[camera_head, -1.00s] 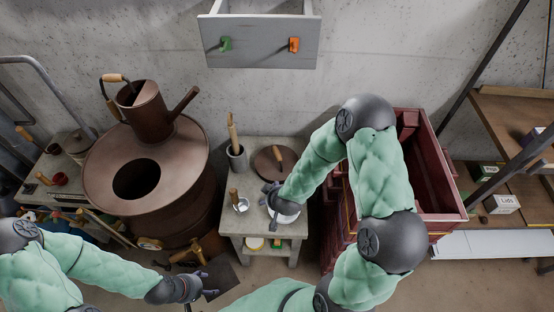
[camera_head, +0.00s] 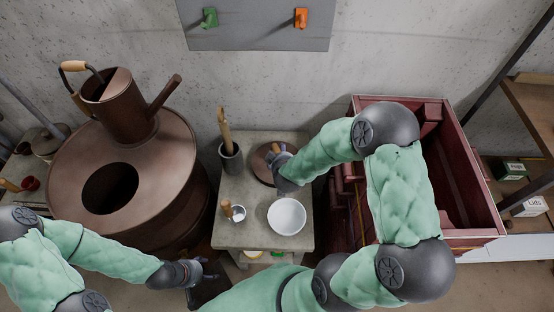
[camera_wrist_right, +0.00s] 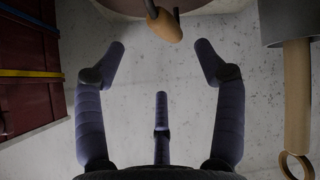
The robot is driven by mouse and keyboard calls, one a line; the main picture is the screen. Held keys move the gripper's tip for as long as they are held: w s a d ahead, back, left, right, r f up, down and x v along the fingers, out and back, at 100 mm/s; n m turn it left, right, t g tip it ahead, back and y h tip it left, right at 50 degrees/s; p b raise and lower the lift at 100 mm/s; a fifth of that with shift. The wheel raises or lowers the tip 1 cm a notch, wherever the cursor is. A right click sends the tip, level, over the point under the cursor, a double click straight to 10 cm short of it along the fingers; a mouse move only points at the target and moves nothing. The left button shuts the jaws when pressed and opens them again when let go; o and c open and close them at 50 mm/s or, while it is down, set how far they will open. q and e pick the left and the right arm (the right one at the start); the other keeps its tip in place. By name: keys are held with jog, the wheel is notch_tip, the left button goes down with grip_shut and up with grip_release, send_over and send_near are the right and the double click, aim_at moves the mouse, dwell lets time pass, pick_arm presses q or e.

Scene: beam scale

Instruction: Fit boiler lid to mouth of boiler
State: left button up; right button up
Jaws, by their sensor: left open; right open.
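The boiler (camera_head: 65,182) is a large brown metal drum at the left, with a dark round mouth (camera_head: 111,188) in its top. The boiler lid (camera_head: 259,163), a brown disc with a wooden handle, lies at the back of the small stone table. My right gripper (camera_head: 279,153) is open above the lid and hides part of it. In the right wrist view, the wooden handle (camera_wrist_right: 163,24) is just beyond my spread fingers (camera_wrist_right: 160,55), not between them. My left gripper (camera_head: 207,272) is open and empty, in front of the boiler and left of the table.
A white bowl (camera_head: 287,217), a small metal cup (camera_head: 238,213) and a grey pot with a wooden-handled tool (camera_head: 231,158) stand on the table (camera_head: 258,236). A watering can (camera_head: 120,105) stands on the boiler behind its mouth. A red crate (camera_head: 480,210) is at the right.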

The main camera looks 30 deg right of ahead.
aim_at(279, 150)
jog(key=x, duration=0.3)
jog(key=shift+w+f+b, duration=0.15)
jog(key=shift+f+b, duration=0.15)
jog(key=shift+b, duration=0.1)
jog(key=shift+b+x, duration=0.75)
jog(key=shift+x, duration=2.3)
jog(key=shift+w+a+r, duration=0.1)
jog(key=shift+a, duration=0.05)
grip_shut()
